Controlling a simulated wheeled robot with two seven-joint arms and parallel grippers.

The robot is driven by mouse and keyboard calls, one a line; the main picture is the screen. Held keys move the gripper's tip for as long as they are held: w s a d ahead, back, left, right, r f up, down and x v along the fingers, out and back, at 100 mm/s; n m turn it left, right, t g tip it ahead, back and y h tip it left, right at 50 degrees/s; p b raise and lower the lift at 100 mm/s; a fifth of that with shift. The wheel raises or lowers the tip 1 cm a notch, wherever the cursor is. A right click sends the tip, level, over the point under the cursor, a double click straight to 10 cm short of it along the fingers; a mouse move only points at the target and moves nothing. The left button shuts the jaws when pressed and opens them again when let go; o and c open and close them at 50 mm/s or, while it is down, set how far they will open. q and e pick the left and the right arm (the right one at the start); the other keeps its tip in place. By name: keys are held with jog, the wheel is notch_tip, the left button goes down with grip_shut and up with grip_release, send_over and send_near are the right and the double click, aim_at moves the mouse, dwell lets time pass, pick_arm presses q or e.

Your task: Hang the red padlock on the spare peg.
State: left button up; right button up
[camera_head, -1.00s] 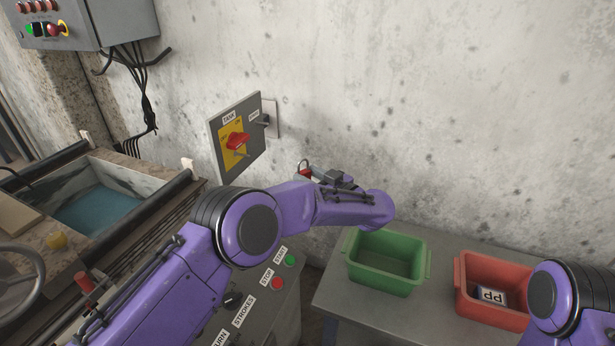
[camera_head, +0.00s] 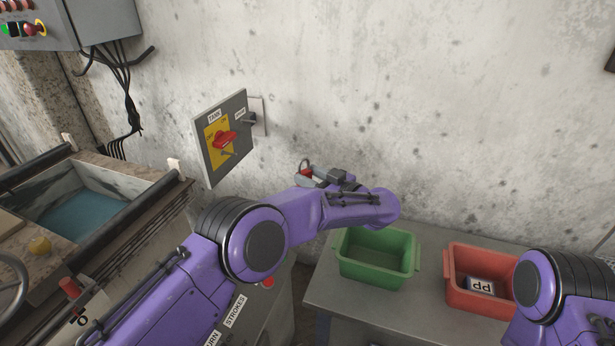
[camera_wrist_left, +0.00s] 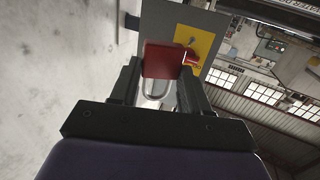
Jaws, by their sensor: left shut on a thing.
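The red padlock (camera_head: 306,173) with its grey shackle is held at the tip of my left gripper (camera_head: 309,179), in front of the wall. In the left wrist view, its red body (camera_wrist_left: 163,60) sits between the two dark fingers, with the silver loop on the near side. The grey panel (camera_head: 203,152) is left of the padlock, apart from it. A dark peg (camera_head: 249,120) beside a small label, too small to read, is at its upper right. A second peg (camera_head: 229,153) stands below the red switch handle (camera_head: 225,138). My right gripper is out of view.
A green bin (camera_head: 378,268) and a red bin (camera_head: 455,290) with a labelled item inside stand on the grey table (camera_head: 345,300) at the right. A water tank (camera_head: 85,212) is at the left. The wall right of the panel is bare.

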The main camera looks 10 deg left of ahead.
pick_arm(q)
jog(key=shift+s+d+b, duration=0.1)
jog(key=shift+d+b, duration=0.2)
jog(key=shift+d, duration=0.7)
jog(key=shift+d+f+b, duration=0.15)
jog(key=shift+d+b, duration=0.15)
jog(key=shift+b, duration=0.05)
jog(key=d+b, duration=0.1)
jog(key=b, duration=0.1)
jog(key=d+b, duration=0.1)
jog(key=b, duration=0.1)
jog(key=d+b, duration=0.1)
jog(key=shift+s+d+b, duration=0.25)
jog(key=shift+s+b, duration=0.05)
jog(key=shift+b, duration=0.1)
jog(key=shift+r, duration=0.2)
